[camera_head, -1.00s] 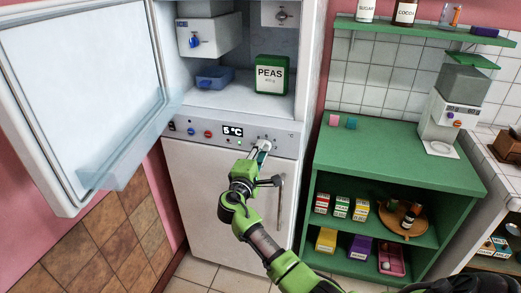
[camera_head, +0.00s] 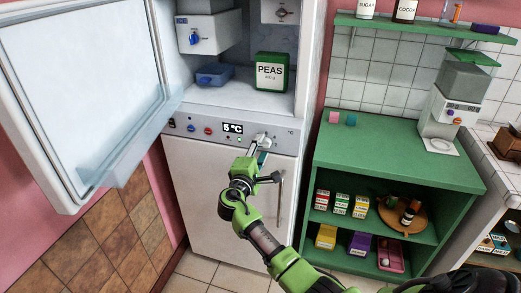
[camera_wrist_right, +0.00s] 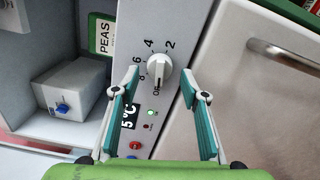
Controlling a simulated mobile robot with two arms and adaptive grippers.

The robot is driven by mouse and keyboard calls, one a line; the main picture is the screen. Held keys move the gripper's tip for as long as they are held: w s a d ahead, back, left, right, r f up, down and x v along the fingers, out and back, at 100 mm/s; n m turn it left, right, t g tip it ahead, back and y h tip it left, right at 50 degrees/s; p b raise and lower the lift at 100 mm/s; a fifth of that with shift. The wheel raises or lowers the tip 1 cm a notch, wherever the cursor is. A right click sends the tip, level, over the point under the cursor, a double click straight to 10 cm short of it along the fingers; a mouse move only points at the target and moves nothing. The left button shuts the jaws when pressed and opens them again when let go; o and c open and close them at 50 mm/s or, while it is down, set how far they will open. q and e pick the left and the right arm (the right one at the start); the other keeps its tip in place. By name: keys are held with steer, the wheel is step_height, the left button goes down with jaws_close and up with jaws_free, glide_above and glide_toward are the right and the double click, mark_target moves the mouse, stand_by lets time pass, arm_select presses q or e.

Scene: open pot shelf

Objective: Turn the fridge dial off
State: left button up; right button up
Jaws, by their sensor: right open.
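The white fridge dial (camera_wrist_right: 158,70) is on the control panel, ringed by the figures 2, 4, 6, 8 and a partly hidden OFF. Its raised bar runs roughly between the 4 and OFF; I cannot tell which end is the pointer. In the head view the dial (camera_head: 264,139) is right of the temperature display (camera_head: 233,127), which reads 5 °C. My right gripper (camera_wrist_right: 161,80) is open, with its fingers on either side of the dial and a visible gap to each. It also shows in front of the panel in the head view (camera_head: 262,149). My left gripper is not in view.
The fridge door (camera_head: 80,85) stands open at the left. A PEAS box (camera_head: 271,72) and a blue container (camera_head: 215,75) are inside above the panel. The lower door's handle (camera_head: 281,195) is below the dial. A green shelf unit (camera_head: 385,160) stands to the right.

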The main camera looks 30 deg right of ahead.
steer(key=v, duration=1.2)
steer(key=s+a+f+n+g+y, duration=0.1)
steer(key=a+f+y, duration=0.15)
steer(key=f, duration=0.95)
steer(key=s+a+f+n+g+y, duration=0.1)
steer(key=f+y, duration=0.2)
steer(key=f, duration=0.9)
steer(key=s+a+f+g+y, duration=0.1)
steer(key=s+f+y, duration=0.1)
steer(key=s+f, duration=0.45)
steer(key=s+a+f+g+y, duration=0.2)
steer(key=s+f, duration=0.2)
steer(key=f, duration=0.6)
steer(key=s+a+f+m+g+y, duration=0.1)
steer(key=s+f+m+g, duration=0.1)
steer(key=s+f, duration=0.7)
steer(key=s+a+f+m+g+y, duration=0.1)
steer(key=s+a+f+m+y, duration=0.1)
steer(key=s+f, duration=0.65)
steer(key=s+f+m+g, duration=0.1)
steer(key=s+m, duration=0.2)
steer(key=s, duration=0.8)
steer(key=s+f+m+g+y, duration=0.1)
steer(key=s+f+m, duration=0.1)
steer(key=s, duration=1)
steer(key=shift+d+f+m+g, duration=0.2)
steer(key=shift+f+m+g, duration=0.1)
steer(key=shift+m+g, duration=0.1)
